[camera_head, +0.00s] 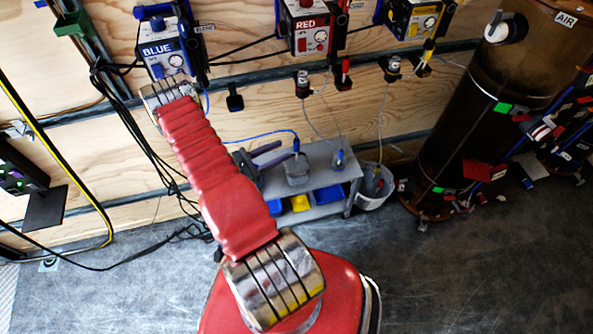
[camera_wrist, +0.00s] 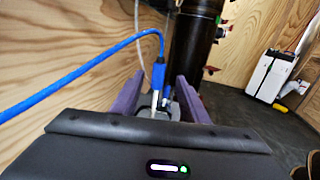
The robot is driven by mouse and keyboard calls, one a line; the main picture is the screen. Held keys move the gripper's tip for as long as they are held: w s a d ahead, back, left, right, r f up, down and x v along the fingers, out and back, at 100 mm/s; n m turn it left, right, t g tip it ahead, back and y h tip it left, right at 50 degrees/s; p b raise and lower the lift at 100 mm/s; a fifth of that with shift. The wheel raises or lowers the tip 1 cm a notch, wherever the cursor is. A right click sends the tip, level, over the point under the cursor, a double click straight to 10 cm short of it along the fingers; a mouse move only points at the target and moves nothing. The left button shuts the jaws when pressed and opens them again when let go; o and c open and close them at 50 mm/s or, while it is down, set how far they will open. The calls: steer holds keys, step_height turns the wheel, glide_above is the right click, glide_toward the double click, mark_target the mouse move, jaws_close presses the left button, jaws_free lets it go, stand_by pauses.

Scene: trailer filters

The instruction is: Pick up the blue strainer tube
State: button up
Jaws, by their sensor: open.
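The blue strainer tube (camera_head: 296,146) stands upright at the grey container (camera_head: 297,170) on the small grey bench, with a blue hose running to its top. In the wrist view the tube (camera_wrist: 158,74) shows between and beyond the two purple fingers, with a metallic part below the blue. My gripper (camera_head: 279,154) is open, just left of the tube; it also shows in the wrist view (camera_wrist: 161,82). I cannot tell whether the fingertips reach around the tube. Its lower end is hidden by the gripper body in the wrist view.
The grey bench (camera_head: 325,155) has blue and yellow bins beneath. A second tube (camera_head: 338,160) stands at its right, beside a white bucket (camera_head: 372,190). The plywood wall carries blue, red (camera_head: 311,28) and yellow units. A dark air tank (camera_head: 465,130) stands right.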

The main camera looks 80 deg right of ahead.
steer(key=x, duration=0.6)
steer(key=shift+s, duration=0.15)
steer(key=shift+d, duration=0.2)
steer(key=x, duration=0.5)
steer(key=shift+d+f, duration=0.1)
steer(key=shift+f, duration=0.05)
steer(key=shift+c, duration=0.5)
jaws_close()
stand_by(0.4)
